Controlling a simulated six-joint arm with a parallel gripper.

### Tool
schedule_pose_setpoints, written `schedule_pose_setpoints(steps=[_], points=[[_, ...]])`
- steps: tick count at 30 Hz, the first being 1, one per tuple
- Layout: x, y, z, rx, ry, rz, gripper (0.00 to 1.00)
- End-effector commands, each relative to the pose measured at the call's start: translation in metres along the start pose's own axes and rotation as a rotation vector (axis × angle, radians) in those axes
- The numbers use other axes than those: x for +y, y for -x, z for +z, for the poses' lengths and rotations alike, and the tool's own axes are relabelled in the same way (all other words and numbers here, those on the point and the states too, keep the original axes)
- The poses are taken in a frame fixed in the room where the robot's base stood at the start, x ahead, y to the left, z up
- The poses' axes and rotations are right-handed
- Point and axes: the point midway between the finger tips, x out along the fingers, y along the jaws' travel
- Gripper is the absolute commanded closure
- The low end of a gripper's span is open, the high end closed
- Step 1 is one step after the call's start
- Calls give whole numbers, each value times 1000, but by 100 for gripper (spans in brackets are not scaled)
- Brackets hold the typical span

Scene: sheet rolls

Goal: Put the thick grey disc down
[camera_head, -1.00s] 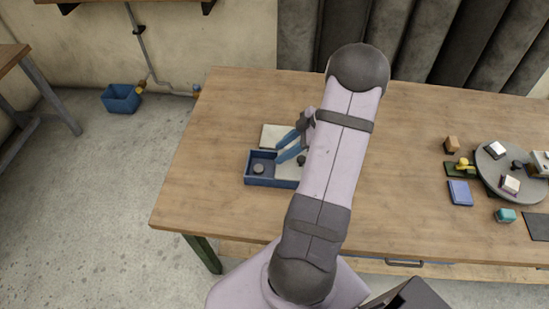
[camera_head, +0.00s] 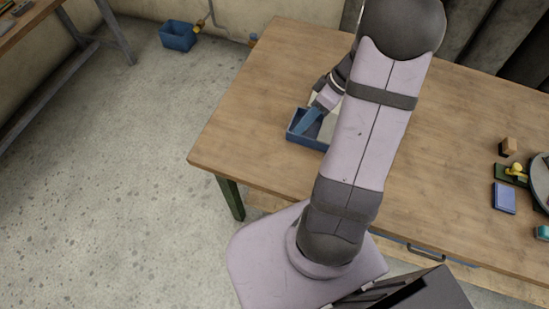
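My gripper (camera_head: 305,124) reaches down into the left part of the blue tray (camera_head: 308,145) on the wooden table. Its blue fingers overlap in this view, so I cannot tell whether they are apart or closed. No grey disc shows clearly now; the fingers cover the left part of the tray, and my arm hides its right side. Whether a disc is between the fingers cannot be seen.
The wooden table (camera_head: 255,95) is clear to the left of the tray. At the right are a blue block (camera_head: 504,198), a brown block (camera_head: 508,146), a yellow item on a green base and part of a grey turntable (camera_head: 541,180). A blue bin (camera_head: 178,36) stands on the floor.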

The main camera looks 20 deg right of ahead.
Motion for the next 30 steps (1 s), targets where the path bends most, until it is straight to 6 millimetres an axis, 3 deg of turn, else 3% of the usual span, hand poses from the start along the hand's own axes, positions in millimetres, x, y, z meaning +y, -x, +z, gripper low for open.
schedule_pose_setpoints(steps=[1,6,15,21,30], points=[[-19,-3,-9,-49,-36,1,65],[-70,-12,-18,-189,-209,57,65],[-140,-20,-14,-289,-458,261,65],[-162,-23,-8,-273,-556,357,65],[-168,-24,-5,-256,-604,394,65]])
